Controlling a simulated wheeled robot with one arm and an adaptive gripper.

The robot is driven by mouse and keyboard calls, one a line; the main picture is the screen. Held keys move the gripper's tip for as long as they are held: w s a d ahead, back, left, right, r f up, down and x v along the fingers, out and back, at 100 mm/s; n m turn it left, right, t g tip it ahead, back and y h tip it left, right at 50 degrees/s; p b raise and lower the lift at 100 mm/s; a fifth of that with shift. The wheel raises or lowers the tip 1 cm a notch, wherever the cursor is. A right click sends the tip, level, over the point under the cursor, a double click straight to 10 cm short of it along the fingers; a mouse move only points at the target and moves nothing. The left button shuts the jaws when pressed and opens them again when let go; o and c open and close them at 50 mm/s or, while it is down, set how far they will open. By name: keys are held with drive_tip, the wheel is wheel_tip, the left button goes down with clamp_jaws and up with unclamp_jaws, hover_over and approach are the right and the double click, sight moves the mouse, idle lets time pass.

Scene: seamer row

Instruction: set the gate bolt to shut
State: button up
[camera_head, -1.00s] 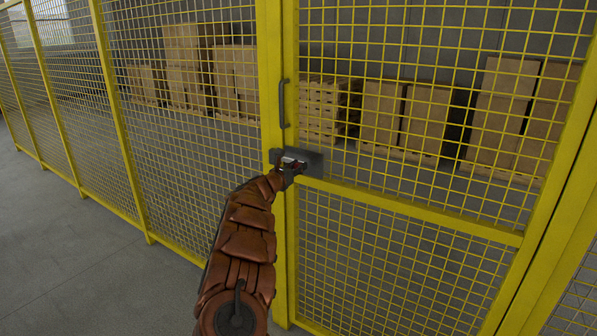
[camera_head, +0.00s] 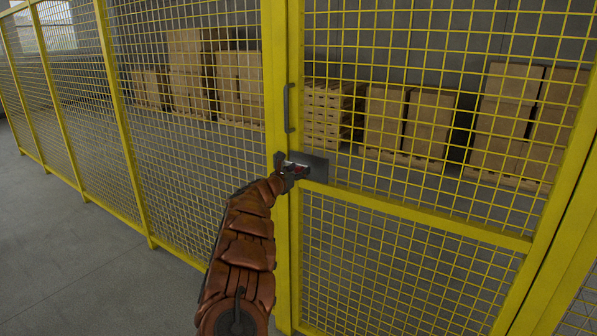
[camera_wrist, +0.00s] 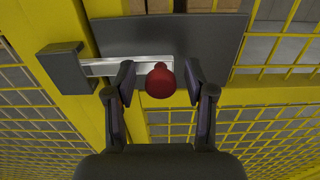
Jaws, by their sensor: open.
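The gate bolt is a bright metal bar (camera_wrist: 100,68) on a dark grey plate (camera_wrist: 200,35), with a round red knob (camera_wrist: 161,88). At left, a dark keeper block (camera_wrist: 64,68) sits on the yellow post; the bar's left end reaches its edge, and how far it goes inside is hidden. My gripper (camera_wrist: 160,80) is open, with one finger on each side of the knob. The left finger is nearer to the knob, and a gap shows at the right. In the head view, my gripper (camera_head: 291,174) is at the bolt and partly covers it; the plate (camera_head: 316,168) shows behind.
The yellow mesh gate (camera_head: 420,215) fills the right side, with a grey vertical handle (camera_head: 289,108) above the bolt. Mesh fence panels (camera_head: 190,120) run off to the left. Stacked boxes (camera_head: 420,120) stand behind the mesh. Grey floor at left is clear.

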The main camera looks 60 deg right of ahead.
drive_tip(key=shift+a, duration=0.15)
drive_tip(key=a, duration=1.1)
drive_tip(key=shift+s+a, duration=0.25)
drive_tip(key=shift+a, duration=0.1)
idle(0.6)
